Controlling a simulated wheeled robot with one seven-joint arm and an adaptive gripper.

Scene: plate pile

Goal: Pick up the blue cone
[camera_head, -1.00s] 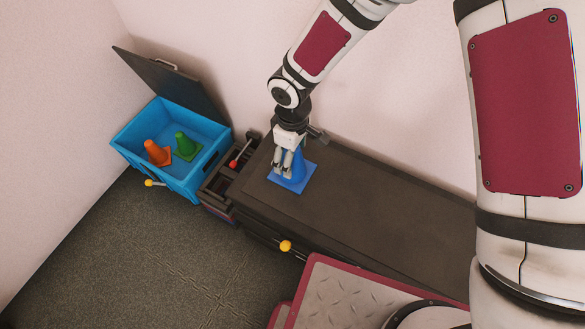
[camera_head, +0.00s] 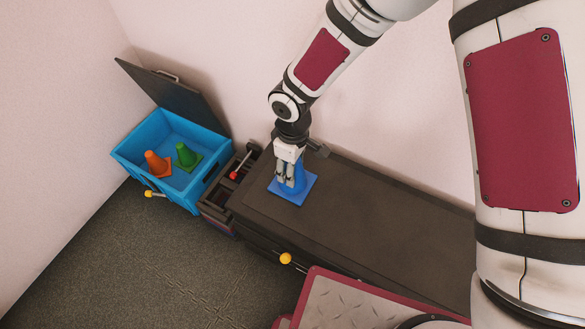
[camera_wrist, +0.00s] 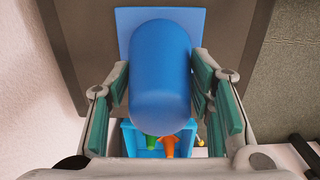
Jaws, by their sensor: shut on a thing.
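The blue cone (camera_head: 299,172) stands upright with its square base at the left part of the dark cabinet top (camera_head: 370,205). My gripper (camera_head: 287,184) points down over it, with its fingers shut on the cone's body. In the wrist view the rounded blue cone (camera_wrist: 160,80) fills the middle, between the green pads of my gripper (camera_wrist: 160,88). Its square base shows behind it against the dark top. I cannot tell whether the base touches the cabinet top or is slightly clear of it.
An open blue bin (camera_head: 205,172) at the left holds an orange cone (camera_head: 157,165) and a green cone (camera_head: 186,156); its dark lid (camera_head: 175,92) is tipped up behind. A dark rack with a red-knobbed lever (camera_head: 234,175) stands between bin and cabinet. The cabinet top's right side is clear.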

